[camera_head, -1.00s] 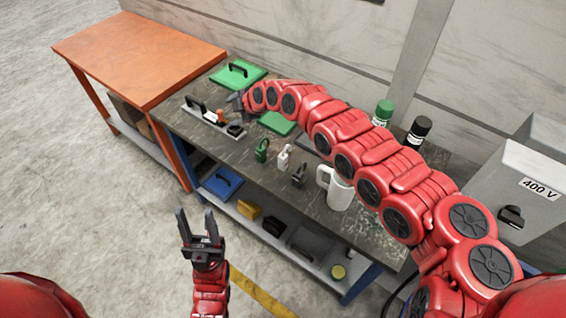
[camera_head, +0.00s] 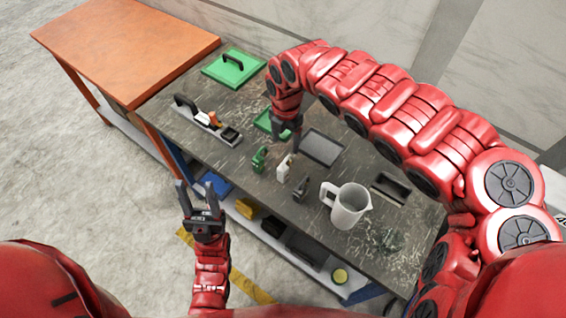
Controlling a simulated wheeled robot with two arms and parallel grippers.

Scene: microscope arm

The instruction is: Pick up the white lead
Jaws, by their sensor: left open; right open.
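A small white item (camera_head: 284,169), which I take to be the white lead, stands upright on the dark workbench (camera_head: 240,185). A similar green item (camera_head: 259,159) stands to its left and a dark one (camera_head: 301,187) to its right. My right gripper (camera_head: 287,142) points down just behind and above the white item, open; whether its fingertips touch it I cannot tell. My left gripper (camera_head: 196,190) is open and empty, pointing up in front of the bench's left side.
A white mug-like jug (camera_head: 349,206) stands right of the small items. A grey tray (camera_head: 321,148) lies behind them. A holder with tools (camera_head: 208,124) and a green lidded box (camera_head: 233,68) are at the left. An orange table (camera_head: 125,45) adjoins the bench.

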